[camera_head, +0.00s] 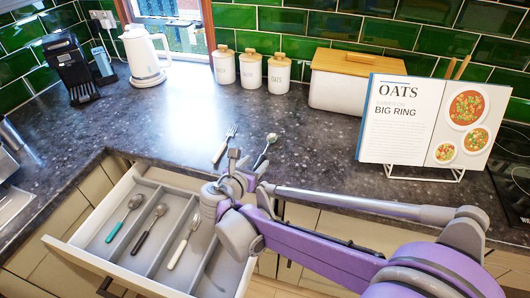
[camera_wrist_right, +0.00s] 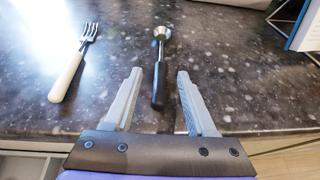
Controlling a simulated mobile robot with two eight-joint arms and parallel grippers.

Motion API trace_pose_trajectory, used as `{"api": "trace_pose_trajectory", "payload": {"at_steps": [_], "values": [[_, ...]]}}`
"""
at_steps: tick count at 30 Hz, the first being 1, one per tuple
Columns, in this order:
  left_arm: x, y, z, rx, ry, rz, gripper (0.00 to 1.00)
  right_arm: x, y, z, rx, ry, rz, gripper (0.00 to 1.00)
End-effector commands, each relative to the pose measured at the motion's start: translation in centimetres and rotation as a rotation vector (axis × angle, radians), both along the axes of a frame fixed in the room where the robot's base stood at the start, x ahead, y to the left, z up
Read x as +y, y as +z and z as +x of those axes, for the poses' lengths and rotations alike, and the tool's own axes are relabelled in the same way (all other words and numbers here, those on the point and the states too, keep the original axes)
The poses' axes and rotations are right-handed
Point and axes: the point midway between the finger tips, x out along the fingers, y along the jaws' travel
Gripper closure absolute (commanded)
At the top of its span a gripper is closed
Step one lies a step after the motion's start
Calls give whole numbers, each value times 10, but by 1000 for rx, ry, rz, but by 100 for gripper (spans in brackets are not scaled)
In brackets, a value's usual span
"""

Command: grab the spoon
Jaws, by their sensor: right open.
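A spoon (camera_head: 270,139) with a small metal bowl and a dark handle lies on the dark countertop near its front edge. In the right wrist view the spoon (camera_wrist_right: 160,64) points away from me, its handle end between my fingers in the picture. My right gripper (camera_head: 247,166) is open and empty at the handle end, also seen in the right wrist view (camera_wrist_right: 159,74). I cannot tell whether it touches the handle. My left gripper is not in view.
A cream-handled fork (camera_head: 224,144) lies left of the spoon. The open drawer (camera_head: 95,252) juts out below the counter. A kettle (camera_head: 143,55), canisters (camera_head: 250,70), a bread box (camera_head: 337,90) and a cookbook on a stand (camera_head: 408,122) stand behind. The middle counter is clear.

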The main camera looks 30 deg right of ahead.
Motion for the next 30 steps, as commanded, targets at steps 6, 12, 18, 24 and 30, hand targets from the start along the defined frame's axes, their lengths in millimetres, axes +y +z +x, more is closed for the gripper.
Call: {"api": "trace_pose_trajectory", "payload": {"at_steps": [6, 12, 18, 24, 30], "values": [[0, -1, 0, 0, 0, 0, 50, -27, -12, 18, 0, -4, 0, 44], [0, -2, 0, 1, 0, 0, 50, -35, -16, 25, 0, -1, 0, 44], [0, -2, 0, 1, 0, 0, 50, -34, -16, 24, 0, -1, 0, 51], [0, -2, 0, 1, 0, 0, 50, -34, -16, 24, 0, -1, 0, 87], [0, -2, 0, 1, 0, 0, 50, -34, -16, 24, 0, -1, 0, 100]]}}
